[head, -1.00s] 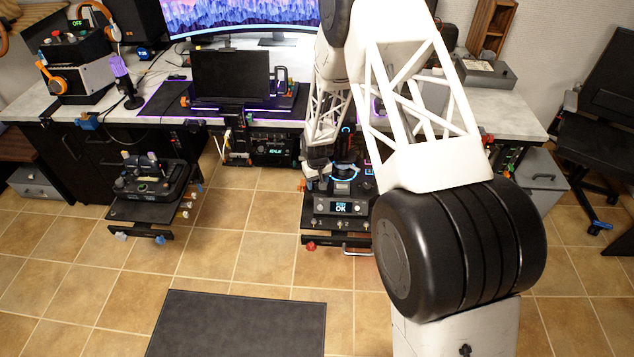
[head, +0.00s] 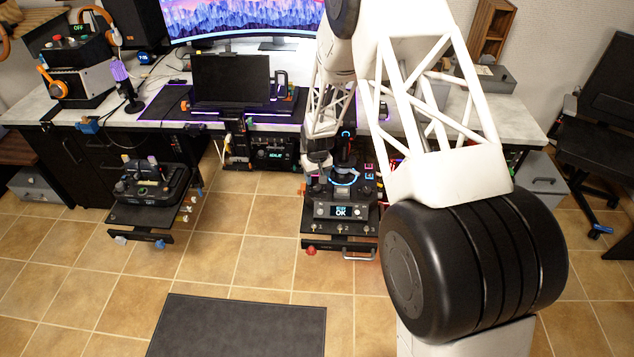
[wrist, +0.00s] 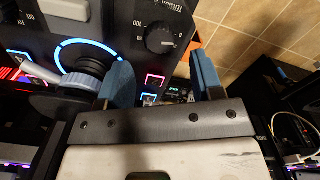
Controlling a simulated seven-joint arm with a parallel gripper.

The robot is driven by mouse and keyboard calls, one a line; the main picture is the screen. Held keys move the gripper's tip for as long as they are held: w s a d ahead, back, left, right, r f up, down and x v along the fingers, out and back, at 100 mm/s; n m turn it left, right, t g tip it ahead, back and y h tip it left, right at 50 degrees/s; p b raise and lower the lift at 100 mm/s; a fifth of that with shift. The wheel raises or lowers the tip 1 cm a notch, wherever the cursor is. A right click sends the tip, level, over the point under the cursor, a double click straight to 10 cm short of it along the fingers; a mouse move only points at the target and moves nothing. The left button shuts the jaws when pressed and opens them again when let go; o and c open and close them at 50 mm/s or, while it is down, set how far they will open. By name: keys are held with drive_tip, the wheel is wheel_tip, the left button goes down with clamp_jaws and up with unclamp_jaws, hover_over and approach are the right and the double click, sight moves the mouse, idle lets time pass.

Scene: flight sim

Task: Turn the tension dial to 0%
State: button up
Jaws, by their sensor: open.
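The tension dial (wrist: 160,40) is a black ridged knob in the wrist view, on a dark panel with TENSION, 100 and 0 lettering beside it. Its exact setting is too small to read. My gripper (wrist: 160,70) has two blue fingers set wide apart with nothing between them. The dial lies beyond the fingertips, between their lines, and appears apart from them. In the head view my gripper is small by the stick unit (head: 340,195) with the blue ring, and I cannot make out the dial there.
In the wrist view a stick base with a blue lit ring (wrist: 62,48) and a grey lever (wrist: 38,68) sit close to the left finger. Lit square buttons (wrist: 153,80) lie between the fingers. Tiled floor (wrist: 255,28) is open at upper right.

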drive_tip(key=shift+r, duration=1.35)
drive_tip(key=shift+d+r, duration=0.15)
drive_tip(key=shift+r, duration=0.3)
wheel_tip(320, 180, up, 17)
drive_tip(key=m, duration=0.1)
hover_over(318, 187)
drive_tip(key=s+d, duration=0.6)
drive_tip(key=d, duration=0.1)
drive_tip(key=s+d+r+m+t, duration=0.1)
drive_tip(key=s+d+r, duration=0.6)
drive_tip(key=s+r, duration=0.45)
drive_tip(key=s+d+r+m, duration=0.1)
drive_tip(key=s+d+r, duration=0.2)
drive_tip(key=s, duration=0.7)
drive_tip(key=s+d+r+m+t, duration=0.1)
drive_tip(key=s+d+r, duration=0.2)
drive_tip(key=s, duration=0.7)
drive_tip(key=s+d+r+m, duration=0.1)
drive_tip(key=s+d+r, duration=0.3)
drive_tip(key=s, duration=0.6)
wheel_tip(318, 187, up, 2)
drive_tip(key=shift+s+r+t, duration=0.2)
drive_tip(key=shift+s+t, duration=0.1)
drive_tip(key=shift+s, duration=0.05)
